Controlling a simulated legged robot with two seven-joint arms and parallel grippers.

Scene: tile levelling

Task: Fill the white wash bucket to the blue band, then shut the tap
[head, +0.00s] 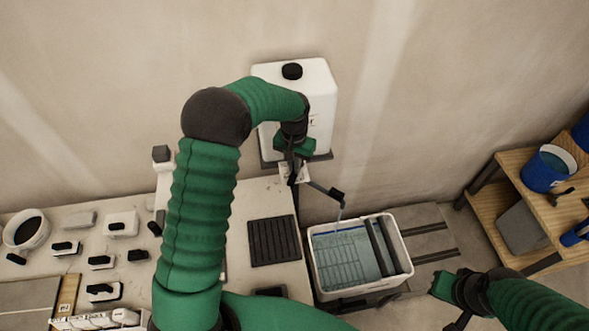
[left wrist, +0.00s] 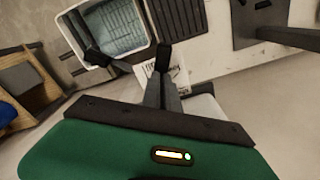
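The white wash bucket (head: 404,243) stands right of the bench with pale blue water (head: 345,262) in it. A strip of the blue band (head: 338,232) shows along its back inner wall; the exact water level against it is hard to tell. The tap spout (head: 338,195) reaches over the bucket and a thin stream falls from it. My left gripper (head: 291,171) is at the tap below the white tank (head: 318,90). In the left wrist view its fingers (left wrist: 163,80) are close together on the dark tap lever (left wrist: 163,55). My right gripper (head: 458,318) is right of the bucket, its fingers unclear.
The bench (head: 275,197) on the left carries a black ribbed mat (head: 273,241) and several tools. A wooden shelf (head: 550,200) with a blue bucket (head: 545,170) stands at the right.

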